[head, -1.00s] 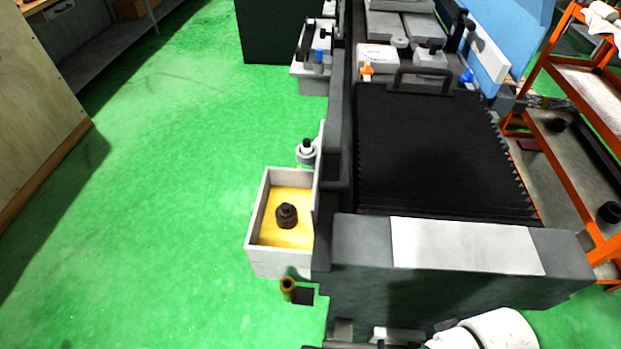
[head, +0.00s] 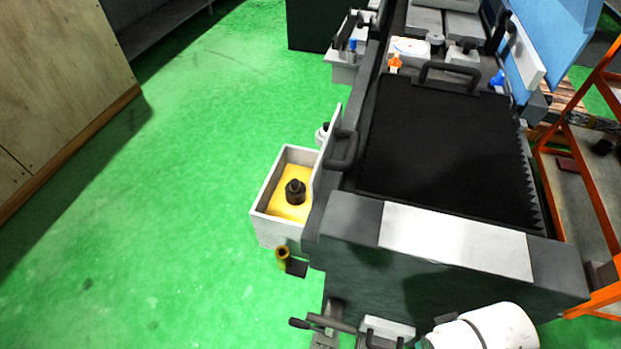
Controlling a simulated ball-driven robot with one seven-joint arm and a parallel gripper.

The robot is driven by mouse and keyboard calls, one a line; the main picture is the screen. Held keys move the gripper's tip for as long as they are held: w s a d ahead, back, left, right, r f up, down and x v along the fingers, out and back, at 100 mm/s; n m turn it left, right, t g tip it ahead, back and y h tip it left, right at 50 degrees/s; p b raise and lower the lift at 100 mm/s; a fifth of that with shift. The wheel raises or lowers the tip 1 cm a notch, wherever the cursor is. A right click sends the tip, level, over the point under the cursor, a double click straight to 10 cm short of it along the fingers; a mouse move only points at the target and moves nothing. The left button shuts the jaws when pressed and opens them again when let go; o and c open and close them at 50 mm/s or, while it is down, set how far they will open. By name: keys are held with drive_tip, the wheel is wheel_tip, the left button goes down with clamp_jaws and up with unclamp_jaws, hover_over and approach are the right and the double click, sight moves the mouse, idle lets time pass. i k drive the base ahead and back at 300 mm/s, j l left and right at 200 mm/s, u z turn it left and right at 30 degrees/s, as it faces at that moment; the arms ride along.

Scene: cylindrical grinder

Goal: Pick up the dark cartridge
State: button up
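The dark cartridge (head: 295,192) is a small, near-black stepped cylinder with a narrower top. It stands upright on the yellow floor of a pale open box (head: 272,228) fixed to the left side of the grinder. The box walls rise around it, and nothing touches it from above. My gripper is not in view.
The grinder (head: 350,225), with its black bellows cover (head: 450,150), stands right of the box. A dark handle (head: 342,150) and a brass-coloured fitting (head: 282,258) are close to the box. An orange rack (head: 565,150) stands at right. Green floor (head: 190,200) lies free at left.

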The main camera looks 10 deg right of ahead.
sight(295, 188)
drive_tip(key=i+j+z, duration=0.15)
drive_tip(key=j, duration=0.35)
drive_tip(key=i+j+z, duration=0.2)
drive_tip(key=j, duration=0.3)
drive_tip(key=i+j+z, duration=0.15)
drive_tip(key=j, duration=0.4)
drive_tip(key=j+z, duration=0.2)
drive_tip(key=j, duration=0.35)
drive_tip(key=i+j+z, duration=0.15)
drive_tip(key=i+j, duration=0.15)
drive_tip(key=i+j+z, duration=0.15)
drive_tip(key=j, duration=0.3)
drive_tip(key=i, duration=0.1)
